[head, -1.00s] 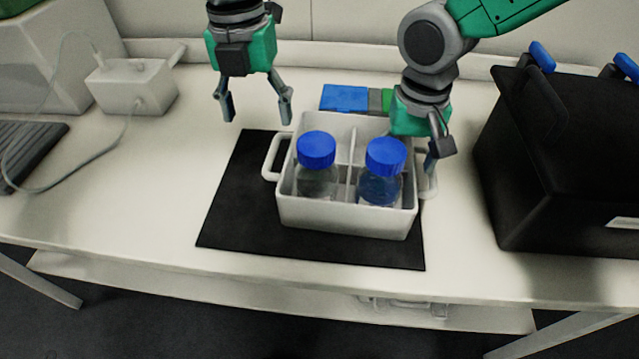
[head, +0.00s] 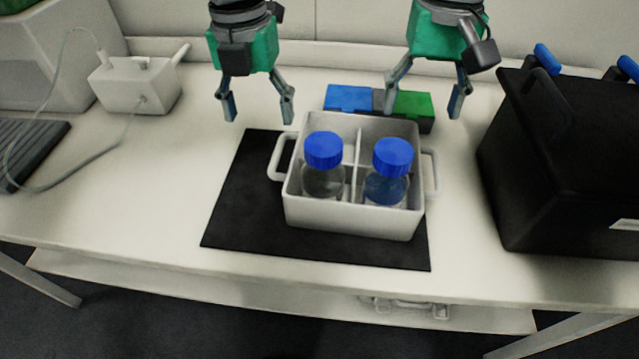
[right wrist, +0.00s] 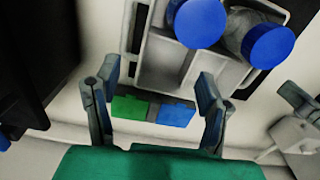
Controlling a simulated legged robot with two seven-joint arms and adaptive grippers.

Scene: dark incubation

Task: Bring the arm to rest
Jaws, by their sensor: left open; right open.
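My left gripper (head: 258,108) is open and empty, hanging above the bench behind and left of the white carrier. My right gripper (head: 427,105) is open and empty, raised behind the carrier's right side; it also shows in the right wrist view (right wrist: 155,95) with fingers apart. The white divided carrier (head: 350,218) stands on a black mat (head: 245,215). Two clear bottles with blue caps stand in its front compartments: the left bottle (head: 323,150) and the right bottle (head: 392,157). Neither gripper touches the carrier or the bottles.
A blue block (head: 350,97) and a green block (head: 413,103) sit behind the carrier. A black box (head: 560,160) with blue-tipped handles stands at right. A white device (head: 135,85) with a cable is at left. The bench front left is clear.

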